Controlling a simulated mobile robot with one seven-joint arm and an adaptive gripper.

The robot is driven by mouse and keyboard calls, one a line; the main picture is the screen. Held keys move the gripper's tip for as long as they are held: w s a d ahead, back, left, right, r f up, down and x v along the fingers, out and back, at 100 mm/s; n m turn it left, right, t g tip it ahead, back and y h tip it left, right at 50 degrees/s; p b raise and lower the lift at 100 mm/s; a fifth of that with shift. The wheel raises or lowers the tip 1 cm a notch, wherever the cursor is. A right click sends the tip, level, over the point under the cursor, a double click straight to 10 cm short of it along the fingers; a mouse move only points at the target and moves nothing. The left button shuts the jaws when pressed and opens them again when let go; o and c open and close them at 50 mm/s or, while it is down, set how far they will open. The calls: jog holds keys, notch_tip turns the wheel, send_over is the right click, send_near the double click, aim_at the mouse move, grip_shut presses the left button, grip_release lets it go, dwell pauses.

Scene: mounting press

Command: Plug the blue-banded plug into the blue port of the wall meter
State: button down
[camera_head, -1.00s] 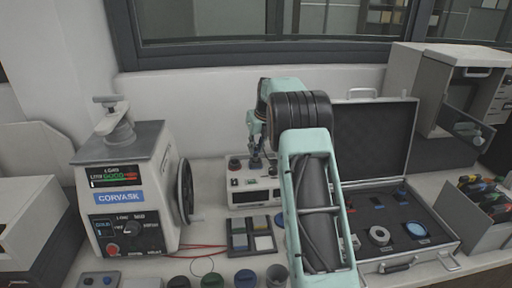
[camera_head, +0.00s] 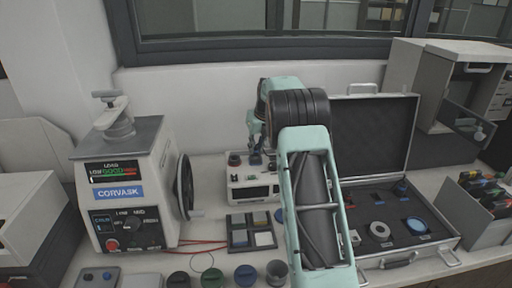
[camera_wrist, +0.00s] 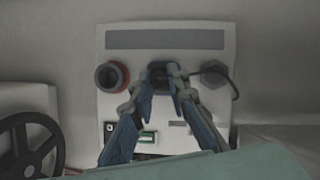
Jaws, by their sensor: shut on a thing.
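The meter (camera_head: 240,195) is a pale box at the back of the bench, against the wall. In the wrist view its pale face (camera_wrist: 122,60) fills the middle, with a grey strip along the top. My gripper (camera_wrist: 160,76) is at the middle of the meter's upper part, its blue-grey fingers closed in around a dark piece, which I take for the plug. Its blue band does not show, and the fingers hide the spot behind it. A red-ringed round port (camera_wrist: 112,77) is left of my fingers. A dark hexagonal piece (camera_wrist: 213,74) with a black cable is to their right.
A grey press (camera_head: 125,185) with a handwheel (camera_head: 184,188) stands left of the meter. An open case (camera_head: 442,238) is at the right. A tray (camera_head: 230,237) of coloured pads and several cups are in front. Red leads (camera_head: 200,247) cross the bench.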

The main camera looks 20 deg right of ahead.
jog(key=shift+f, duration=0.3)
jog(key=c, duration=1.8)
grip_release()
jog(key=shift+o, duration=0.3)
jog(key=o, duration=0.5)
notch_tip(320, 180, up, 8)
jog(key=p, duration=0.6)
jog(key=shift+f+p, duration=0.1)
jog(key=shift+p, duration=0.3)
jog(key=shift+f, duration=0.1)
